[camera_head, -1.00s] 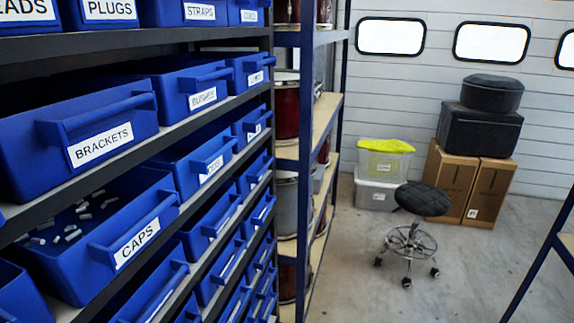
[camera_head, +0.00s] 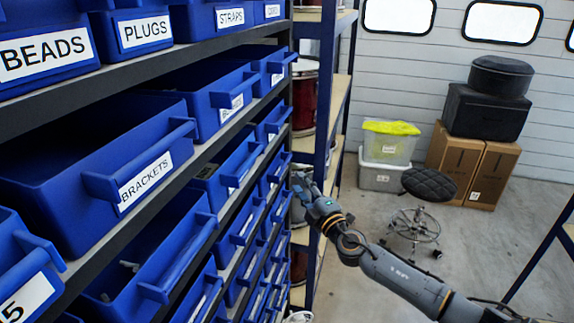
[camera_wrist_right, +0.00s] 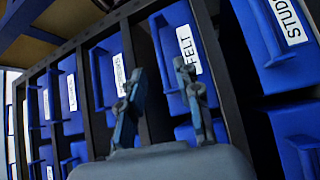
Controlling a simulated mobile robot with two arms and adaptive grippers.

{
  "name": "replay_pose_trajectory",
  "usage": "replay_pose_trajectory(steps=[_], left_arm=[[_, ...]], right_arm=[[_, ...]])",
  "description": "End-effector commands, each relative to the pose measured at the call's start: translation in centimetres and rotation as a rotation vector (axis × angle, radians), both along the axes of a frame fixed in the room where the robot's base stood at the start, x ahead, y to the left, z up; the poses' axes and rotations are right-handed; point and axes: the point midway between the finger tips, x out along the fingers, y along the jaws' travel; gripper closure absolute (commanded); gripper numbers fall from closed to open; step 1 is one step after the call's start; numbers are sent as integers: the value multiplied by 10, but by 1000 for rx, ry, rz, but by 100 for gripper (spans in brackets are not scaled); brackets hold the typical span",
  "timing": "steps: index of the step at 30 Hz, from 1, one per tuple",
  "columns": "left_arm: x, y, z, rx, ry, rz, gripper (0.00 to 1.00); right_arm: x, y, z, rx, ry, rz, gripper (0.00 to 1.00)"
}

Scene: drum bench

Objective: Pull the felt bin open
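The felt bin (camera_wrist_right: 172,68) is a blue drawer with a white FELT label (camera_wrist_right: 188,50), seen turned on its side in the right wrist view. Two spread fingers of my right gripper (camera_wrist_right: 160,76) stand in front of it, with nothing seen between them. I cannot tell whether they touch the bin. In the head view my right gripper (camera_head: 303,184) is close to the shelf's front, near the far end of the bin rows. No felt label can be read in the head view. My left gripper is not in view.
Blue bins fill the shelf, including beads (camera_head: 45,50), plugs (camera_head: 143,28) and brackets (camera_head: 146,182). In the wrist view a studs bin (camera_wrist_right: 285,40) sits beside the felt bin. A stool (camera_head: 428,187) stands on the floor beyond my right arm. Floor on the right is open.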

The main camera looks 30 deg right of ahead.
Motion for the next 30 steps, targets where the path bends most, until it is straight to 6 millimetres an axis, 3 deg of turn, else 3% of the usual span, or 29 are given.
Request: replay_pose_trajectory(steps=[6, 15, 28, 29, 30], left_arm=[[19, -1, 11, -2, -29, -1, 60], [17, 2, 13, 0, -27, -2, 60], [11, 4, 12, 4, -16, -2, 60], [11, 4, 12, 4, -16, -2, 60], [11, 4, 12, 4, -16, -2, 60]], right_arm=[[38, -4, 8, 1, -3, -2, 67], [76, -7, 11, 2, -1, -1, 67], [85, -8, 11, 0, 1, -1, 67], [85, -8, 11, 1, 1, -1, 69], [85, -8, 11, 1, 1, -1, 77]])
